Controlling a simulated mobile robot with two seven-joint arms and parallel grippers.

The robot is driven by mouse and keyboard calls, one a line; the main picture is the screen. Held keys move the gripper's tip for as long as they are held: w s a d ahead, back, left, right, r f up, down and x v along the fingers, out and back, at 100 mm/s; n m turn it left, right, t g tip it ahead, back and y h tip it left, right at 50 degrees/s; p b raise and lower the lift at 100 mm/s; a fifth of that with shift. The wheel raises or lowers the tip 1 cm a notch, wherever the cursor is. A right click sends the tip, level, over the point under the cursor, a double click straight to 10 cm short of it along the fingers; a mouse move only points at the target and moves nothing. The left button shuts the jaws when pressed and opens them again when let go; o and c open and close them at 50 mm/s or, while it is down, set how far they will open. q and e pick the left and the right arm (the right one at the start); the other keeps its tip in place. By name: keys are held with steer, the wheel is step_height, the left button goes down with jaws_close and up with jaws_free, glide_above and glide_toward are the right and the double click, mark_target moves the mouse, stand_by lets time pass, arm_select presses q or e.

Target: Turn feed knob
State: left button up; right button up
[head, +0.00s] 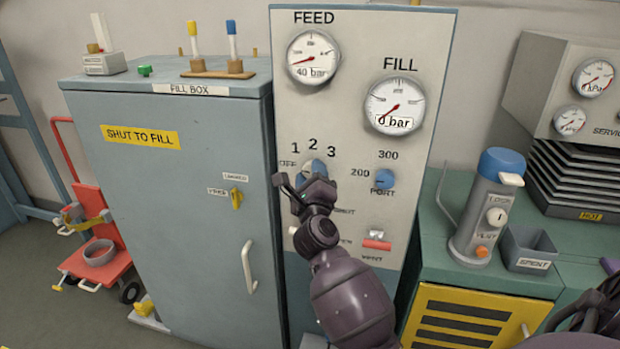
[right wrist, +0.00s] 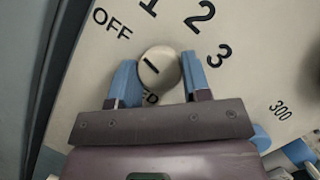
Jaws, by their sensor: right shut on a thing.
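The feed knob (head: 313,167) is on the pale panel (head: 345,130) under the FEED gauge (head: 313,58), partly hidden by my right gripper (head: 303,187). In the right wrist view it is a round cream knob (right wrist: 159,66) with a short black line. The line slants from upper left to lower right, its upper-left end roughly towards OFF. OFF, 1, 2 and 3 are printed around it. The blue fingers of my right gripper (right wrist: 160,78) are shut on the knob, one on each side. The FEED gauge reads 40 bar. My left gripper is out of view.
A blue PORT knob (head: 385,180) and a red-handled vent control (head: 377,243) are to the right of my gripper. The FILL gauge (head: 395,105) reads 0 bar. The grey fill box (head: 190,240) stands left of the panel. A flask (head: 488,205) stands on the green counter at right.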

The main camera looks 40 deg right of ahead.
arm_select(q)
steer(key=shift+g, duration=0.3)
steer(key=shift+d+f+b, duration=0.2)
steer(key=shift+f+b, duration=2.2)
steer(key=shift+b, duration=0.5)
arm_select(e)
steer(key=shift+w+f+m+g+h, duration=0.1)
steer(key=shift+m+g+h, duration=0.2)
steer(key=shift+m+h, duration=0.9)
steer(key=shift+f+m+g+h, duration=0.1)
steer(key=shift+m+g+h, duration=0.2)
steer(key=shift+m, duration=1.75)
steer(key=shift+w+f+m+g+h, duration=0.1)
steer(key=shift+m+g+h, duration=0.4)
steer(key=shift+m, duration=1.15)
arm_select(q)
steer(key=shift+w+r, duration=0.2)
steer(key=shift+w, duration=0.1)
arm_select(e)
steer(key=shift+s+r, duration=0.1)
steer(key=shift+r, duration=0.05)
steer(key=o, duration=0.8)
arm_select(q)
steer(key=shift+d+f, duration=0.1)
arm_select(e)
steer(key=shift+o, duration=0.6)
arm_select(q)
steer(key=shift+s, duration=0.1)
arm_select(e)
steer(key=shift+a, duration=0.1)
